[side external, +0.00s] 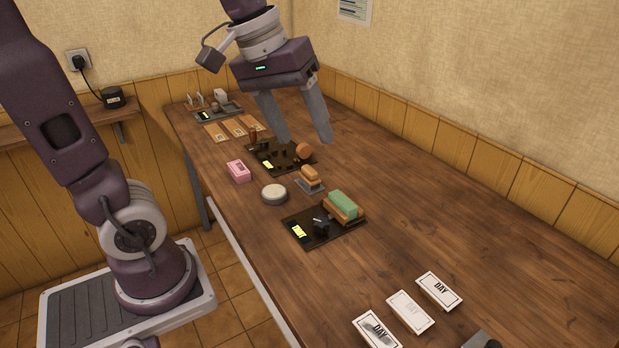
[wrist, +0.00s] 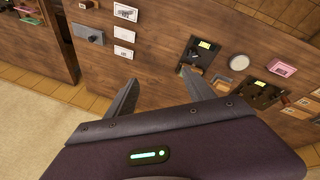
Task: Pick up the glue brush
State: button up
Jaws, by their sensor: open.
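I cannot make out a glue brush for certain in either view. A small wooden block (side external: 310,174) on a grey plate may be a brush, but its bristles are too small to tell. My gripper (side external: 304,141) is open and empty, high above the table.
A near dark tray (side external: 297,239) bears a green-topped wooden block (side external: 344,204) and a small black item. White DAY cards (side external: 438,291) lie at the near end. The table's right side is clear.

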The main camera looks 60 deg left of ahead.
jog(key=w+a+f+n+g, duration=0.1)
jog(key=w+a+f+n, duration=0.45)
jog(key=w+a, duration=0.5)
jog(key=n+g+y, duration=0.1)
jog(key=n+g, duration=0.2)
jog(key=n, duration=0.3)
send_over(310, 169)
jog(key=d, duration=0.2)
jog(key=f, duration=1.1)
jog(key=s+f, duration=0.1)
jog(key=f, duration=0.4)
jog(key=shift+f, duration=0.3)
jog(key=shift+n, duration=0.25)
jog(key=f, duration=0.3)
jog(key=a+f, duration=0.1)
jog(key=f, duration=0.2)
jog(key=w+a+f, duration=0.1)
jog(key=f, duration=0.2)
jog(key=shift+a+f, duration=0.15)
jog(key=shift+f, duration=0.05)
grip_shut()
